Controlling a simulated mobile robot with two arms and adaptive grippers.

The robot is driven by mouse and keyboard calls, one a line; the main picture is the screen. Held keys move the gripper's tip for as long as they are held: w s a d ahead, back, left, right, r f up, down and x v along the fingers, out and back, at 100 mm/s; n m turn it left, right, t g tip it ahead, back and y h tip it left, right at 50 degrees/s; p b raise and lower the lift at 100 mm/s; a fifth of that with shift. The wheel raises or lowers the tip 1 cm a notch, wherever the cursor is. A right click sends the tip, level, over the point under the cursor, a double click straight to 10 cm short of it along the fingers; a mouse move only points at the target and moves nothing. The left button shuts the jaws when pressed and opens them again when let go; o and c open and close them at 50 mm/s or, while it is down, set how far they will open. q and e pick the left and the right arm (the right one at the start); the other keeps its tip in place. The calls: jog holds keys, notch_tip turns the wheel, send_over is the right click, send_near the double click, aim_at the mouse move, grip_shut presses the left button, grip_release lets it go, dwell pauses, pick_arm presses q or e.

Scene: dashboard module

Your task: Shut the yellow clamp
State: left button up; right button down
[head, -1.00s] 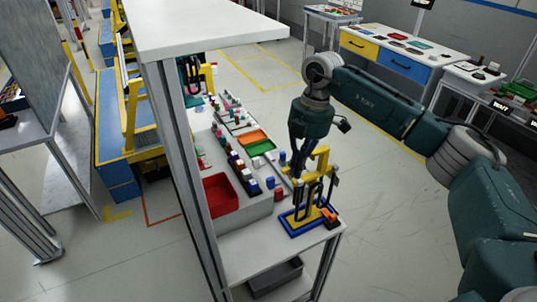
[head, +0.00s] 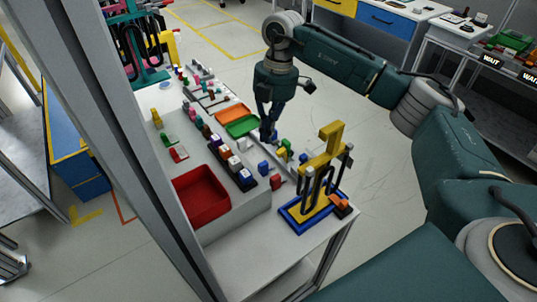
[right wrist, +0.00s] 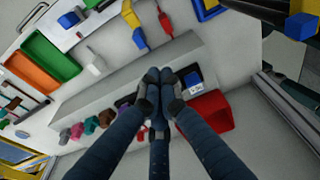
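The yellow clamp (head: 322,161) stands upright at the near right end of the bench, on a yellow and blue base (head: 291,215) with dark loops around it. Its handle sticks up. Whether its jaw is open or shut is too small to tell. My right gripper (head: 268,135) hangs over the bench, left of and beyond the clamp, not touching it. In the right wrist view its fingers (right wrist: 159,100) point down and are drawn together, with nothing seen between them. My left gripper is not in view.
A red bin (head: 200,195) sits on a raised grey step. Green (head: 242,126) and orange trays and several small coloured blocks lie near the gripper. A grey upright post (head: 130,150) crosses the left foreground. The floor right of the bench is clear.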

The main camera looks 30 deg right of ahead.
jog(key=shift+w+f, duration=0.35)
jog(key=shift+f, duration=0.05)
jog(key=shift+s, duration=0.1)
notch_tip(320, 180, down, 9)
jog(key=d+p, duration=0.2)
jog(key=p, duration=0.2)
jog(key=shift+w+d, duration=0.2)
jog(key=shift+a, duration=0.1)
dwell(0.3)
